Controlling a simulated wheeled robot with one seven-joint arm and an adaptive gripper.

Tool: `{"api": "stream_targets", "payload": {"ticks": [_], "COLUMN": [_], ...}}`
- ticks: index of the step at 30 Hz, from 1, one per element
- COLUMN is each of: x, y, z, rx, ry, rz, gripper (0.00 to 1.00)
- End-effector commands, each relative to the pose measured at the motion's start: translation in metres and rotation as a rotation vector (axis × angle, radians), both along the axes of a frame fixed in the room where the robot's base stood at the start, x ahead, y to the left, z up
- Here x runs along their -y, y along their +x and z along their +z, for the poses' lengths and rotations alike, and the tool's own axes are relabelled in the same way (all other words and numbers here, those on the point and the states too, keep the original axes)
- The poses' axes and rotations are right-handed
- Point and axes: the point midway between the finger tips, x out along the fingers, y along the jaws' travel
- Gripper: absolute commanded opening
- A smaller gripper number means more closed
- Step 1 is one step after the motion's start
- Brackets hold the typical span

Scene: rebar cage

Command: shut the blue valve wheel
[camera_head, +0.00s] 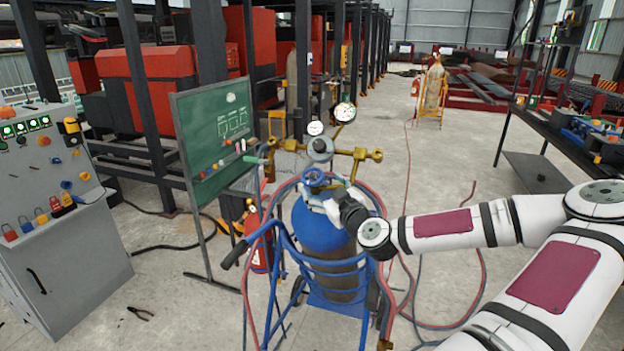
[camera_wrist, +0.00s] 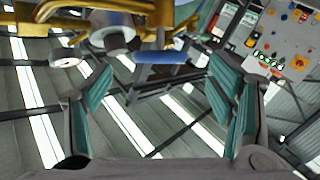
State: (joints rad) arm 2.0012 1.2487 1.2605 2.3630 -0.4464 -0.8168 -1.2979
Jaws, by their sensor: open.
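The blue valve wheel (camera_head: 314,177) sits on top of the blue gas cylinder (camera_head: 322,228), below the brass regulator (camera_head: 345,154). In the wrist view the wheel (camera_wrist: 160,57) shows nearly edge-on as a blue band, near the upper middle. My gripper (camera_wrist: 160,82) is open, with its teal-padded fingers apart to the left and right of the wheel. No contact with the wheel shows. In the head view my gripper (camera_head: 322,195) is just beside and below the wheel, and its fingers are partly hard to make out.
Brass fittings (camera_wrist: 110,12) are close above the fingers in the wrist view. Gauges (camera_head: 345,112) rise above the regulator. Red and blue hoses (camera_head: 378,205) loop around the blue cart (camera_head: 285,245). A green board (camera_head: 215,130) and a control cabinet (camera_head: 55,215) stand left.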

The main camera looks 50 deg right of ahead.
Motion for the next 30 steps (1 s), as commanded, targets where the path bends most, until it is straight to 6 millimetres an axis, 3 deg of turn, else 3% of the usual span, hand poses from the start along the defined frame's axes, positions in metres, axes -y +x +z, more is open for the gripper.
{"api": "stream_targets", "payload": {"ticks": [3,9,23,30], "x": [0.008,0.019,0.024,0.024], "y": [0.022,0.048,0.059,0.059], "z": [0.0,0.0,0.0,0.0], "rx": [0.001,0.001,-0.002,-0.002], "ry": [0.002,0.002,0.001,0.001], "rz": [0.002,0.002,0.002,0.002], "gripper": [0.76,0.76,0.76,0.27]}}
